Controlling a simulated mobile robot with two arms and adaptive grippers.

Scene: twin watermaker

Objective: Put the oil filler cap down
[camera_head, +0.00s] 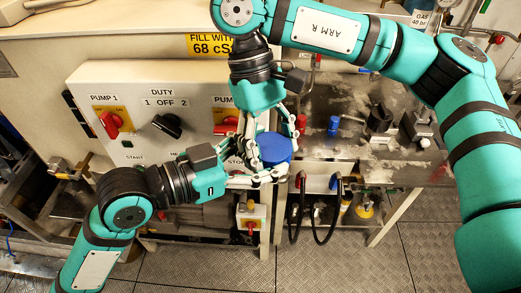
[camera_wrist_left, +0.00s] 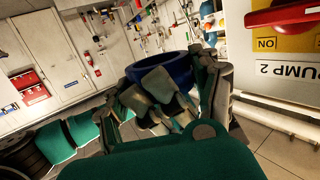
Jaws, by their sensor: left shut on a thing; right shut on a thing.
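The blue round cap (camera_head: 274,147), which I take for the oil filler cap, is held up in front of the control panel's right end. It also shows in the left wrist view (camera_wrist_left: 172,66), beyond the fingers. My left gripper (camera_head: 272,176) comes in from the left and is shut on the cap at its lower side. My right gripper (camera_head: 246,155) reaches down from above and is shut on the cap at its left side. The fingers of both grippers crowd together there, so their exact contact points are partly hidden.
The panel (camera_head: 145,85) with red and black knobs stands close behind my left arm. To the right is a worn metal bench (camera_head: 345,105) with a small blue fitting (camera_head: 333,124), a red fitting (camera_head: 301,122) and valves. Black hoses (camera_head: 322,235) hang below it. The plate floor (camera_head: 350,268) is open in front.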

